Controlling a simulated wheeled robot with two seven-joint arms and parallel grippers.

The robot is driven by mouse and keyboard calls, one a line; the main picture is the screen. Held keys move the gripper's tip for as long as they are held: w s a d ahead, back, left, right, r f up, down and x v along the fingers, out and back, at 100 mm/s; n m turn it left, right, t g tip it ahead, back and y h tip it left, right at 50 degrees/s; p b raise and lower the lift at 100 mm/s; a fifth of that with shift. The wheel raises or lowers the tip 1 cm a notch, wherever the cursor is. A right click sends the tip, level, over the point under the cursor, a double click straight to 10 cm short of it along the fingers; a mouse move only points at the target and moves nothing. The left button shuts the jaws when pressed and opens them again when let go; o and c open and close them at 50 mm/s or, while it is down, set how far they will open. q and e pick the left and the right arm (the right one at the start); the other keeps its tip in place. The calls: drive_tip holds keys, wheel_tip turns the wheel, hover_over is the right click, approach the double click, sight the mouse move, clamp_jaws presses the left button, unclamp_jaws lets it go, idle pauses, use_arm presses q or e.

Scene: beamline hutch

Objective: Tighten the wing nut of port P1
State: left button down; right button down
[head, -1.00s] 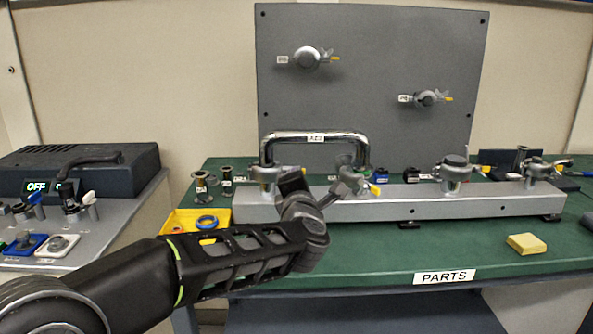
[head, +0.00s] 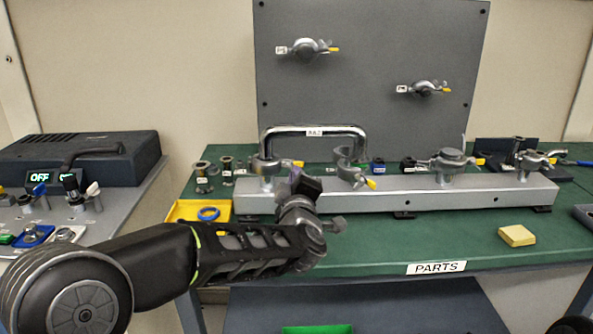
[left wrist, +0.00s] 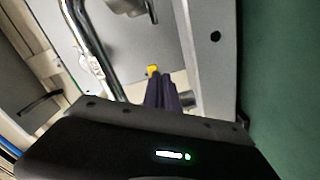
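The silver manifold bar (head: 420,197) carries several clamped ports; I cannot read a P1 label. The leftmost clamp (head: 266,168) has a yellow piece (head: 297,163) on its right side and sits under the left end of a bent chrome tube (head: 315,130). My left gripper (head: 306,184) is just in front of the bar, a little below that yellow piece. In the left wrist view its dark fingers (left wrist: 164,93) are together, tips near a yellow piece (left wrist: 153,70); nothing shows between them. An open-looking clamp (head: 347,167) stands on the second port. My right gripper is out of view.
A yellow tray (head: 180,210) with a blue ring (head: 208,213) lies left of the bar. A yellow block (head: 516,236) lies at the bench's right front. A grey panel (head: 370,60) with two clamped ports stands behind.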

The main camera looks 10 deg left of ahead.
use_arm(q)
drive_tip(key=shift+f+m, duration=0.2)
drive_tip(key=shift+m, duration=0.3)
drive_tip(key=c, duration=1.9)
unclamp_jaws()
drive_tip(key=shift+s+d, duration=0.1)
drive_tip(key=v, duration=0.7)
drive_tip(key=shift+s, duration=0.35)
